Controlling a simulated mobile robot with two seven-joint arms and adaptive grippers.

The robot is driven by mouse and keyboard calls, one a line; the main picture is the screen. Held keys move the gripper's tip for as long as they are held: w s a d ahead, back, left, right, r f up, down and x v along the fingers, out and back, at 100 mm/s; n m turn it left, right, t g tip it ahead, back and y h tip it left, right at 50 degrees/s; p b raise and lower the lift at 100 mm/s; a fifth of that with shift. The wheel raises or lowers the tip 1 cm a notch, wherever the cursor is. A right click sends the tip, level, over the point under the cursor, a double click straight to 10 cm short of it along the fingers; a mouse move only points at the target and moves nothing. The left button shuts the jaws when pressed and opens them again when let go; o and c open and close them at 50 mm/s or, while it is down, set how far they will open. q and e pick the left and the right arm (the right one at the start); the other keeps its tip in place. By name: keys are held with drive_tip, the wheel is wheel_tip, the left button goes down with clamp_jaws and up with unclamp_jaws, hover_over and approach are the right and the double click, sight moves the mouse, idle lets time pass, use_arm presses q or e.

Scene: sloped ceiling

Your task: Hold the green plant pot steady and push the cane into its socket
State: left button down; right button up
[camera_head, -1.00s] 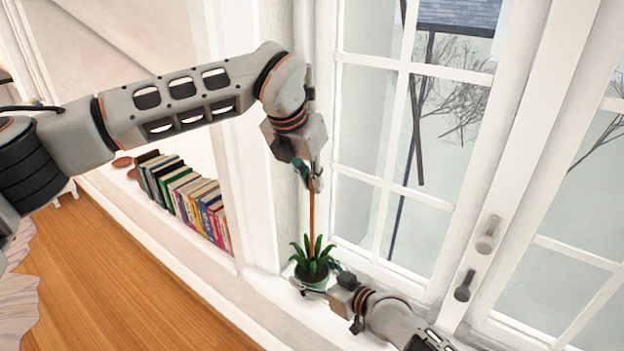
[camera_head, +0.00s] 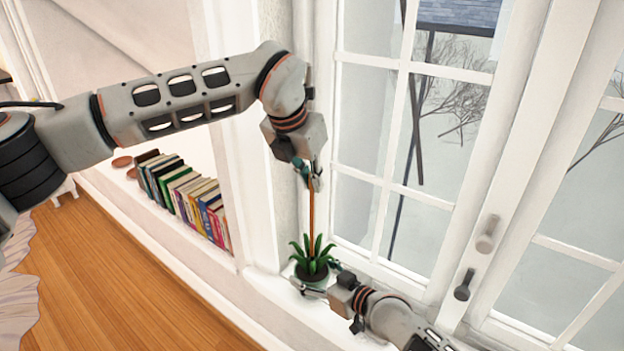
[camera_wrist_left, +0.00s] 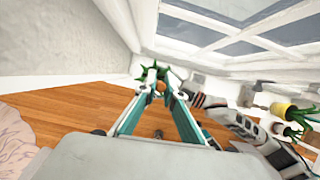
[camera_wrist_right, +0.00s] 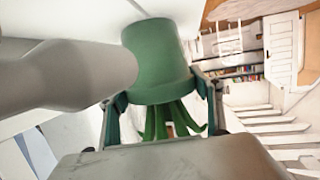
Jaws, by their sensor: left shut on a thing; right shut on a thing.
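The green plant pot (camera_head: 311,281) with a leafy plant stands upright on the white window sill. My right gripper (camera_head: 321,282) is shut on the pot from the side; in the right wrist view the pot (camera_wrist_right: 158,62) sits between its fingers (camera_wrist_right: 160,98). The brown cane (camera_head: 311,215) stands about upright above the plant, its lower end hidden among the leaves. The socket is hidden. My left gripper (camera_head: 314,178) is shut on the cane near its upper end. In the left wrist view the cane (camera_wrist_left: 161,87) shows end-on between the fingertips, with green leaves (camera_wrist_left: 148,74) beyond.
The window (camera_head: 420,130) with its handles (camera_head: 464,285) is close to the right of both grippers. A white wall post (camera_head: 250,140) is to the left. A row of books (camera_head: 185,195) stands on a ledge further left. Yellow-potted plants (camera_wrist_left: 285,110) show in the left wrist view.

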sight(311, 198)
use_arm(q)
drive_tip(key=shift+f, duration=2.85)
drive_tip(key=c, duration=2)
unclamp_jaws()
drive_tip(key=shift+c, duration=0.2)
drive_tip(key=shift+r, duration=0.1)
drive_tip(key=v, duration=1.2)
